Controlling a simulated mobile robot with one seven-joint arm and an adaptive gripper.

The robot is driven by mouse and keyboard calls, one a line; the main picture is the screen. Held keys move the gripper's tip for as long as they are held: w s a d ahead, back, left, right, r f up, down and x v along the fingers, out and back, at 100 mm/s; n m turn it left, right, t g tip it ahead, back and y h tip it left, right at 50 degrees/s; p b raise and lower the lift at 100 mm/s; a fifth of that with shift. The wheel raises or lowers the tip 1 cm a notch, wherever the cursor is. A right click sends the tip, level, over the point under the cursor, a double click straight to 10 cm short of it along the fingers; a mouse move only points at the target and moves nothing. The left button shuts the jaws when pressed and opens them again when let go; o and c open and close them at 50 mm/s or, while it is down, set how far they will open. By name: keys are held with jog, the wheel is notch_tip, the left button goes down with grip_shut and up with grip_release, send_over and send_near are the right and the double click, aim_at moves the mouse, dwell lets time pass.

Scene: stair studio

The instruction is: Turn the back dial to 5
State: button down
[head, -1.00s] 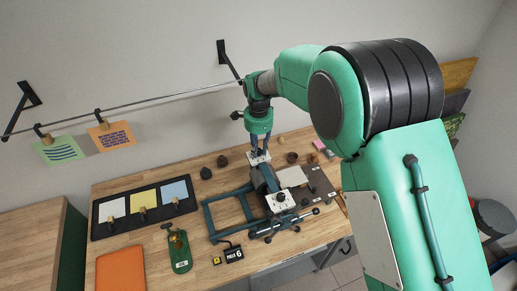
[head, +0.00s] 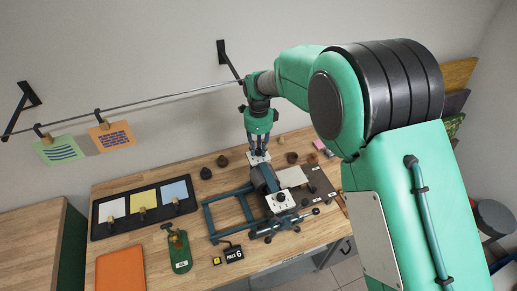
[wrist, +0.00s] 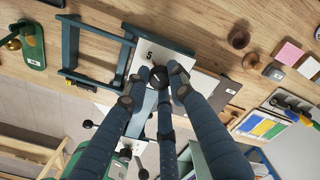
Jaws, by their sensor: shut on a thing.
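The press-like machine has a blue-grey frame (head: 228,213). Its back dial is a dark knob (wrist: 159,76) on a white plate (wrist: 173,58); a "5" shows on that plate beside the knob in the wrist view. My gripper (head: 259,150) points down over the back plate, its fingers shut around the back dial. The fingers hide much of the dial, and I cannot tell which mark it points to. The front dial (head: 280,198) is a dark knob on another white plate, clear of my gripper.
A green tool (head: 179,252), an orange folder (head: 120,269) and a black tray (head: 98,232) with coloured cards lie left. Small dark knobs (head: 222,161) sit behind the machine. A wall rail (head: 170,101) runs behind.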

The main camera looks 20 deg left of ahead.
aim_at(259, 150)
jog(key=shift+w+r, duration=0.1)
jog(key=shift+r, duration=0.1)
jog(key=c, duration=1.5)
grip_release()
jog(key=shift+f, duration=0.1)
jog(key=shift+r, duration=3.75)
